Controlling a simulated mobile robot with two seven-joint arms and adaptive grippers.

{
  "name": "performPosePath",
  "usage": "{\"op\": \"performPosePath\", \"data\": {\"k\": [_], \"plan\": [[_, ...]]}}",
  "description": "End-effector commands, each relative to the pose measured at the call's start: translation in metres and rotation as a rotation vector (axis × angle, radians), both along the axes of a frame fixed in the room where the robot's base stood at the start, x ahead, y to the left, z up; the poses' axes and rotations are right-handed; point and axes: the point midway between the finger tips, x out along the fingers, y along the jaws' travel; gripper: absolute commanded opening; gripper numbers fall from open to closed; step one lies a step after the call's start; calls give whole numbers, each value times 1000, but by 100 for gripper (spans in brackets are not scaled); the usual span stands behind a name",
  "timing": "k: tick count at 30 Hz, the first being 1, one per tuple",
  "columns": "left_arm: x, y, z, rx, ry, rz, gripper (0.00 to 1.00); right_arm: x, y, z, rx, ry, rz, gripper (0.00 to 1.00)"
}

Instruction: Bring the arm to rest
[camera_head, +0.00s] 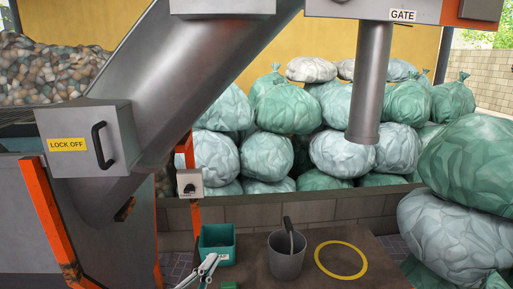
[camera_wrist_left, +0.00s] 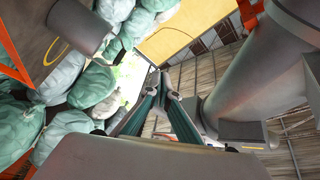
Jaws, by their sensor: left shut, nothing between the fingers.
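My left gripper (camera_head: 212,260) shows low in the head view, just in front of the green bin (camera_head: 218,236). Its fingers are together with nothing between them. The left wrist view shows the fingers meeting at the tips (camera_wrist_left: 164,78), with bags and roofing beyond. Only a small part of my left arm shows at the bottom edge of the head view. My right gripper is in neither view.
A grey bucket (camera_head: 286,262) with a dark handle-like piece stands right of the bin, beside a yellow ring (camera_head: 341,261) on the brown surface. A grey pipe (camera_head: 370,85) hangs above. A sloping chute (camera_head: 185,70) and lock-off box (camera_head: 88,140) fill the left. Stuffed bags (camera_head: 467,235) crowd the right.

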Motion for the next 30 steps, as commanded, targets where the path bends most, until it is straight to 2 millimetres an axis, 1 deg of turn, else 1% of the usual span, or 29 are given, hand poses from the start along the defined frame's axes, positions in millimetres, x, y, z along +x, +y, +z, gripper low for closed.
{"op": "performPosePath", "data": {"k": [1,2,3,5,6,8,9,11,12,15,18,21,23,30], "plan": [[-14,10,-36,-57,104,22,0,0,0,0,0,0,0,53],[-22,16,-55,-89,162,36,0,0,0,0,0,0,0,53],[-33,23,-79,-134,236,55,0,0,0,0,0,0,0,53],[-52,33,-115,-198,344,86,0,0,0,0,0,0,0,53],[-67,39,-138,-239,414,107,0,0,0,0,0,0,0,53],[-90,49,-171,-298,518,143,0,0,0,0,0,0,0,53],[-108,55,-192,-336,585,168,0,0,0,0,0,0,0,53],[-134,63,-220,-391,678,205,0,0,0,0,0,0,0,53],[-151,67,-237,-425,736,229,0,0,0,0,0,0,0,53],[-190,77,-270,-494,853,283,0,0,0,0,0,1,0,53],[-218,82,-290,-543,933,323,0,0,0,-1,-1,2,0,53],[-234,85,-300,-569,974,345,0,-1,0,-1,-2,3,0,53],[-238,86,-303,-577,985,352,0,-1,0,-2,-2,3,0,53],[-238,86,-303,-577,985,352,0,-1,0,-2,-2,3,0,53]]}}
